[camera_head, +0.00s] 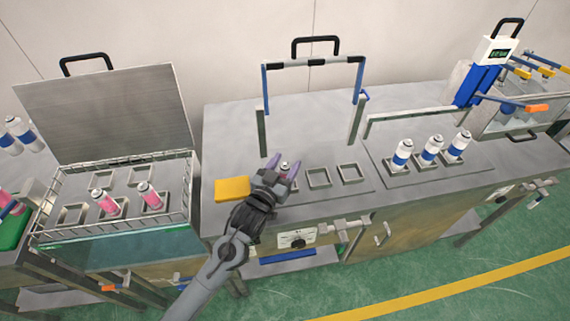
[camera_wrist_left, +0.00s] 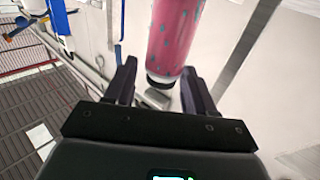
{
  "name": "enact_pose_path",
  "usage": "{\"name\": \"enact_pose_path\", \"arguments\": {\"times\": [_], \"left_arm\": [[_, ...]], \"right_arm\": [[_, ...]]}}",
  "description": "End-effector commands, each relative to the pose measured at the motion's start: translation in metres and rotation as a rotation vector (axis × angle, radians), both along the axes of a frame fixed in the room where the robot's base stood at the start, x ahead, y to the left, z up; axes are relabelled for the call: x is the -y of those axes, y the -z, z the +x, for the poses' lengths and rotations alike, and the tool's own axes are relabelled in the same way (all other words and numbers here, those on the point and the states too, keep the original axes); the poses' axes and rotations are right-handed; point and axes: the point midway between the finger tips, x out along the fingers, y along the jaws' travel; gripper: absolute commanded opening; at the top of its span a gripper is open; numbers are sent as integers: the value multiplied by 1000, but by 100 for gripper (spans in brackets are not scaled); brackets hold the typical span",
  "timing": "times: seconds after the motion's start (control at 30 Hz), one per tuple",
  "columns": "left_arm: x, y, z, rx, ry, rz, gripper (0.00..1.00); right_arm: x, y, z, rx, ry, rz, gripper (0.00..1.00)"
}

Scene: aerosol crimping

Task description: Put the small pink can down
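The small pink can (camera_wrist_left: 173,35) stands upright between the fingers of my left gripper (camera_wrist_left: 160,78) in the left wrist view. Its dark lower end shows there, with a narrow gap to the left finger; the right finger is close beside it. In the head view, my left gripper (camera_head: 284,165) is over the left end of the middle bench's holder row, its fingers spread around the can's silver top (camera_head: 285,167). The gripper hides most of the can and its holder, so I cannot tell how it sits. My right gripper is not in view.
Two empty square holders (camera_head: 318,178) lie to the right. Several blue-and-white cans (camera_head: 430,149) stand farther right. A yellow block (camera_head: 232,189) is just left of my gripper. Two pink cans (camera_head: 104,202) stand in the wire-railed tray (camera_head: 186,206) at left. A blue-legged frame (camera_head: 314,61) rises behind.

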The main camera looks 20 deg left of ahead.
Motion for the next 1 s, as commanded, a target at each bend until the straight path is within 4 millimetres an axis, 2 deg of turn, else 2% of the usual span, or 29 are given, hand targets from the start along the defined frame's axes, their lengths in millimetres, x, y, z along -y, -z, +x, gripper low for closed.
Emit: {"name": "enact_pose_path", "arguments": {"times": [0.37, 0.47, 1.0], "left_arm": [[0, -3, 0, 1, 0, 0, 59], [-1, -3, -7, -1, 0, 0, 59], [-10, -3, -96, -2, 0, -1, 59]], "right_arm": [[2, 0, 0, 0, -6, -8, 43], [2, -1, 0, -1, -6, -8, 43], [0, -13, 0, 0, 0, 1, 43]]}}
